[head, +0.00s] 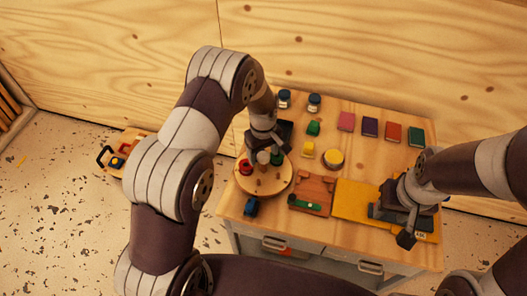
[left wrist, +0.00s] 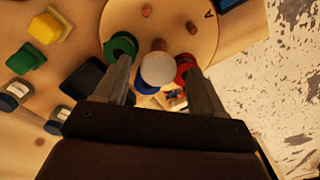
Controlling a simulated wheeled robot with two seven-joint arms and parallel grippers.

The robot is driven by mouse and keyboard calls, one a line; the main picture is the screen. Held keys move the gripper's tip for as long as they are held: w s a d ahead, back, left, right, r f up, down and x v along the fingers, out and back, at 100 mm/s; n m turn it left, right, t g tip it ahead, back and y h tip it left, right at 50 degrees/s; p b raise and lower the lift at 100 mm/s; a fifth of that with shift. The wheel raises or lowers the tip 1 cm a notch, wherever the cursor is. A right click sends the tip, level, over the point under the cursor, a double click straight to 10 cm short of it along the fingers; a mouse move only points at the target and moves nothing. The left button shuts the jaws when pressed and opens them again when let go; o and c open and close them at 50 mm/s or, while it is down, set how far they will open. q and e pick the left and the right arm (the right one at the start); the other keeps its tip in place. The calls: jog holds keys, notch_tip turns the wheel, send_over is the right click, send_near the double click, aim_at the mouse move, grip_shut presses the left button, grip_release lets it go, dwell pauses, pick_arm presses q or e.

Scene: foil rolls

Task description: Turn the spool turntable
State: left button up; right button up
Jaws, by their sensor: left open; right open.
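The spool turntable (head: 265,186) is a round wooden disc at the left of the workbench. It also shows in the left wrist view (left wrist: 185,25), with short wooden pegs and a dark "A" mark. A green spool (left wrist: 121,45), a red spool (left wrist: 185,66) and a white-topped spool with blue below (left wrist: 158,69) stand near its edge. My left gripper (left wrist: 157,66) is open over that edge, with the white-topped spool between its fingers. The fingertips overlap the green and red spools in view; I cannot tell if they touch. My right gripper (head: 407,232) is open at the bench's right front; its fingertips are unclear.
A yellow mat (head: 355,205) and a brown wooden fixture (head: 312,192) lie right of the turntable. A blue block (head: 251,206) sits at its front.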

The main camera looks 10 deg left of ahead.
pick_arm(q)
jog(key=shift+w+f, duration=0.1)
jog(key=shift+f, duration=0.2)
grip_shut()
jog(key=shift+r+m, duration=0.1)
jog(key=shift+m, duration=3.5)
jog(key=shift+w+m+p, duration=0.1)
jog(key=shift+m+p, duration=0.3)
jog(key=shift+m, duration=3.2)
